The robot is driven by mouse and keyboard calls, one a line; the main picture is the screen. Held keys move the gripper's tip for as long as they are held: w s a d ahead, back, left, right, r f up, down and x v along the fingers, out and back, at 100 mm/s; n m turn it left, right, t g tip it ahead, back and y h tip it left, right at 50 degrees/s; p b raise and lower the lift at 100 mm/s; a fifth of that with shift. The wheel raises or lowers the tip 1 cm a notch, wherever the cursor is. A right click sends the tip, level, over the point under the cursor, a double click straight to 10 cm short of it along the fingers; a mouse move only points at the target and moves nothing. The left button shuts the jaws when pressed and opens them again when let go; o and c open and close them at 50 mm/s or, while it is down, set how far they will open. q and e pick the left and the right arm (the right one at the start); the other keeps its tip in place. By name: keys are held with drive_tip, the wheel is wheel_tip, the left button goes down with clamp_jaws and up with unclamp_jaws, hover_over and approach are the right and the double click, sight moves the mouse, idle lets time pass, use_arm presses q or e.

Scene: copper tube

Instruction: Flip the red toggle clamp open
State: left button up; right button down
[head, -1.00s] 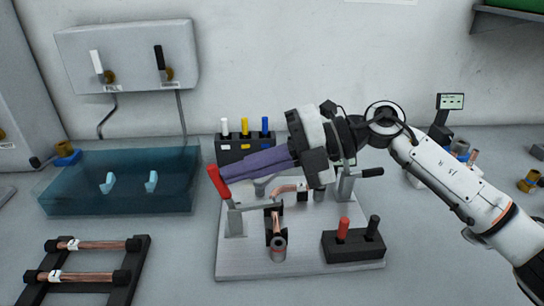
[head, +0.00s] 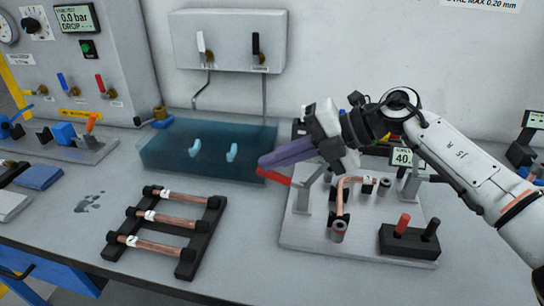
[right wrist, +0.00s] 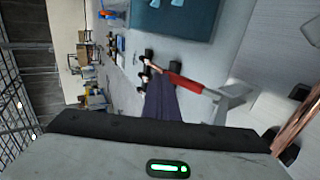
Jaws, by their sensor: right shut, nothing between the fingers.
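The toggle clamp's red handle (head: 274,178) lies nearly flat, pointing left from its grey metal post (head: 304,198) at the left edge of the light fixture plate (head: 300,236). My right gripper (head: 262,163) has its purple fingers shut and empty. They lie just above and along the handle in the head view; whether they touch it I cannot tell. In the right wrist view the red handle (right wrist: 184,83) shows beside the fingertips (right wrist: 162,88), joined to the grey clamp. A bent copper tube (head: 341,193) sits on the plate. My left gripper is not in view.
A blue water tank (head: 160,158) stands behind and left. A black rack (head: 186,262) with several copper tubes lies left of the plate. A black block (head: 408,247) with a red and a black peg sits at the plate's front right.

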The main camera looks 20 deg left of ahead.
drive_tip(key=shift+a+h, duration=0.2)
drive_tip(key=shift+h, duration=0.2)
drive_tip(key=shift+a+f+h+p, duration=0.3)
drive_tip(key=shift+f+h+p, duration=0.1)
drive_tip(key=shift+h, duration=0.2)
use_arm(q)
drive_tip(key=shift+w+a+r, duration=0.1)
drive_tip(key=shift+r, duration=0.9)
use_arm(e)
drive_tip(key=shift+s+a+f+t+h, duration=0.15)
drive_tip(key=shift+f+t+h, duration=0.15)
drive_tip(key=shift+f+h, duration=0.15)
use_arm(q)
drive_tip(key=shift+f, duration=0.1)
